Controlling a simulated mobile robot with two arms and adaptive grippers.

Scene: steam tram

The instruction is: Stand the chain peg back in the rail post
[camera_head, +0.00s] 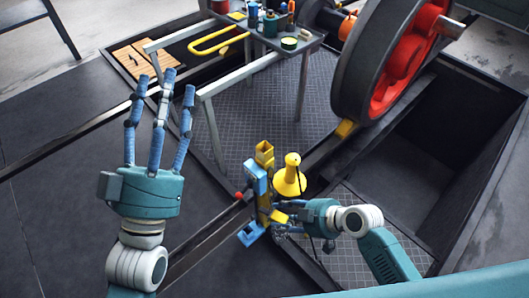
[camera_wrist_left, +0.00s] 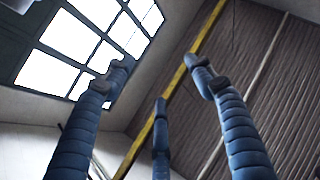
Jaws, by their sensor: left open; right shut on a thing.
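A yellow cone with a ball on top (camera_head: 290,178), which looks like the chain peg, stands about upright just right of the blue and yellow rail post (camera_head: 259,182). The post has an open yellow socket (camera_head: 264,150) at its top. My right gripper (camera_head: 284,213) is shut close below the yellow cone and beside the post; its fingers are small and partly hidden, so the exact grip is unclear. My left gripper (camera_head: 160,105) is open and empty, fingers pointing up, well left of the post. Its fingers also show spread in the left wrist view (camera_wrist_left: 160,100), with nothing between them.
A grey table (camera_head: 262,42) with cans and small tools stands at the back. A large dark wheel with a red hub (camera_head: 400,50) stands at the right beside an open pit (camera_head: 440,150). A wooden board (camera_head: 140,62) lies at the back left. The dark floor at left is clear.

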